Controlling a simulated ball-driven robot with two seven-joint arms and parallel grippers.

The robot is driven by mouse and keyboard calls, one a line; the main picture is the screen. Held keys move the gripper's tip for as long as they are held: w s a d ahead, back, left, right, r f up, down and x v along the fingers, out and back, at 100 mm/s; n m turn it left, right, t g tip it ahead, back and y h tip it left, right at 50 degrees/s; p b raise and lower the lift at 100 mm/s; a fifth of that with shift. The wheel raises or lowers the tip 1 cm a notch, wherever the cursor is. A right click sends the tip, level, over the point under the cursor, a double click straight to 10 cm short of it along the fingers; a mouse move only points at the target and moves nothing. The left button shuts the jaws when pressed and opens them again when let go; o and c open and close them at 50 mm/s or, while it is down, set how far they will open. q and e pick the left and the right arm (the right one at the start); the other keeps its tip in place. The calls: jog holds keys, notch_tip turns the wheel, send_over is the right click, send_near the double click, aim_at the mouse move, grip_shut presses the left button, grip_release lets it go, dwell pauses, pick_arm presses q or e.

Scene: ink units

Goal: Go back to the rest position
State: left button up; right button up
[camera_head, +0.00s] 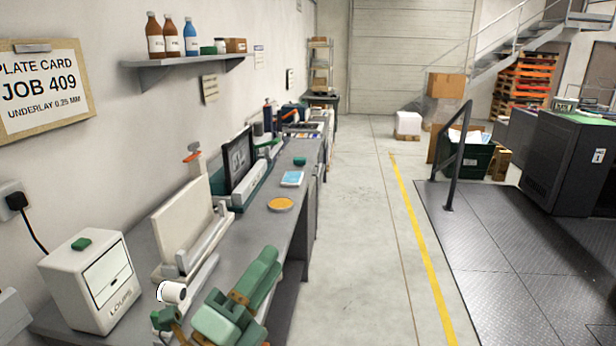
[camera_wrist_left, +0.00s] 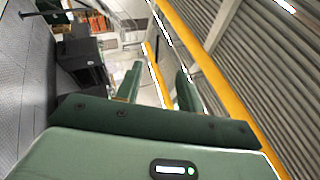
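My left gripper (camera_head: 262,270) shows low in the head view, green with tan bands, over the near right edge of the workbench. In the left wrist view its two green fingers (camera_wrist_left: 158,88) stand apart with a clear gap between them. Only floor and background show in that gap, so it is open and empty. My right gripper is in neither view.
The long grey bench (camera_head: 255,228) runs along the left wall, with a white box-shaped device (camera_head: 88,282), a dark-screened device (camera_head: 240,160) and an orange disc (camera_head: 281,204) on it. Clear floor (camera_head: 352,225) lies right of it. A dark machine (camera_head: 570,160) stands at the right.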

pick_arm(q)
jog(key=s+a+f+n+g+y, duration=0.3)
jog(key=a+f+n+g+y, duration=0.1)
jog(key=a+f+n+y, duration=1.1)
jog(key=s+a+f+n+g+y, duration=0.1)
jog(key=s+a+f+n+g, duration=0.2)
jog(key=s+a+f+g, duration=0.25)
jog(key=s+a+f+n+g+y, duration=0.1)
jog(key=s+a+f+n+g, duration=0.2)
jog(key=s+f, duration=0.5)
jog(key=s+d+f+g+h, duration=0.1)
jog(key=s+d+f+h, duration=0.1)
jog(key=f, duration=1.1)
jog(key=s+d+f+g+h, duration=0.1)
jog(key=s+d+f+g, duration=0.15)
jog(key=f, duration=1.05)
jog(key=s+f+n+g+h+b, duration=0.1)
jog(key=s+f+n+g, duration=0.1)
jog(key=s+f, duration=1.4)
jog(key=s, duration=0.3)
jog(key=shift+s+a+n+h+b, duration=0.2)
jog(key=shift+s+n+h+b, duration=0.1)
jog(key=shift+s, duration=0.05)
